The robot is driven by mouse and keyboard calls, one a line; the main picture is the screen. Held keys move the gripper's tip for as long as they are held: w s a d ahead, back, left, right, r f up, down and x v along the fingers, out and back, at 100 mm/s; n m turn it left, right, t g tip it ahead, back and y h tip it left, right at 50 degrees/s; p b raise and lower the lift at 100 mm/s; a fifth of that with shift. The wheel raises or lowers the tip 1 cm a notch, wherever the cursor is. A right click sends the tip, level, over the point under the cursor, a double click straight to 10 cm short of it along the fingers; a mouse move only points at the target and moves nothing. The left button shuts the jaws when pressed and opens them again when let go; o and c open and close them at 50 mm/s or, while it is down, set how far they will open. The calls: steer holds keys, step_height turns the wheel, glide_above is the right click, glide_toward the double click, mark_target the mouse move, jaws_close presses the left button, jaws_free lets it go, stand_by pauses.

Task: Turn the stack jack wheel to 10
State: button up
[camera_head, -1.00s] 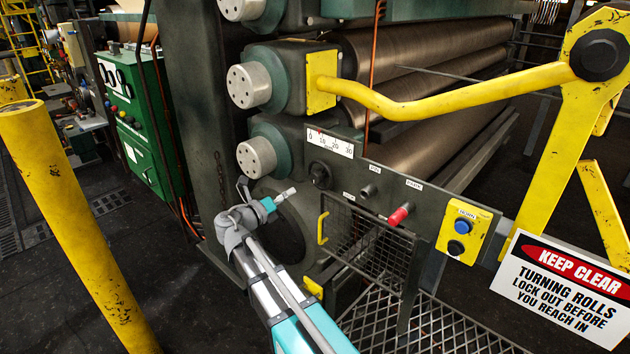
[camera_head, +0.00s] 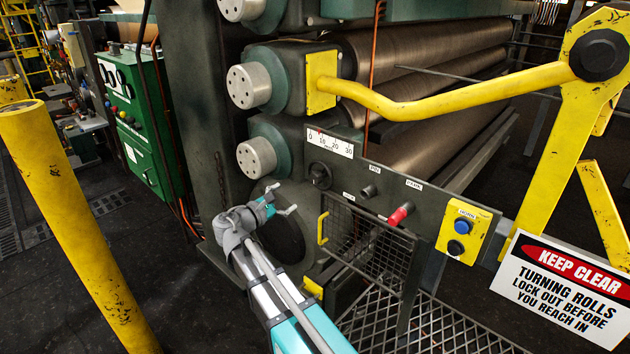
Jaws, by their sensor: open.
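A small dark round wheel or knob (camera_head: 320,176) sits on the grey panel just below a white scale (camera_head: 330,144) marked 0, 10, 20 and 30. A small red mark shows at the scale's top edge near 10. I cannot tell for sure whether this knob is the stack jack wheel. My gripper (camera_head: 284,199) is open and empty, left of and a little below the knob, apart from it in the picture. Its fingers are spread in front of the machine frame. My arm hides part of a large dark round opening or disc (camera_head: 285,238) behind it.
A red-tipped lever (camera_head: 401,213) and a mesh guard (camera_head: 365,240) with a yellow handle are right of my gripper. A yellow button box (camera_head: 463,230) and a keep-clear sign (camera_head: 563,290) stand further right. A yellow post (camera_head: 75,220) rises at left.

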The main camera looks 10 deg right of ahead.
mark_target(314, 181)
steer(key=m, duration=2.5)
steer(key=shift+s+a+f+m, duration=0.1)
steer(key=shift+s+a+m, duration=0.15)
steer(key=shift+m, duration=0.15)
steer(key=shift+w+d, duration=0.1)
steer(key=shift+x, duration=6.8)
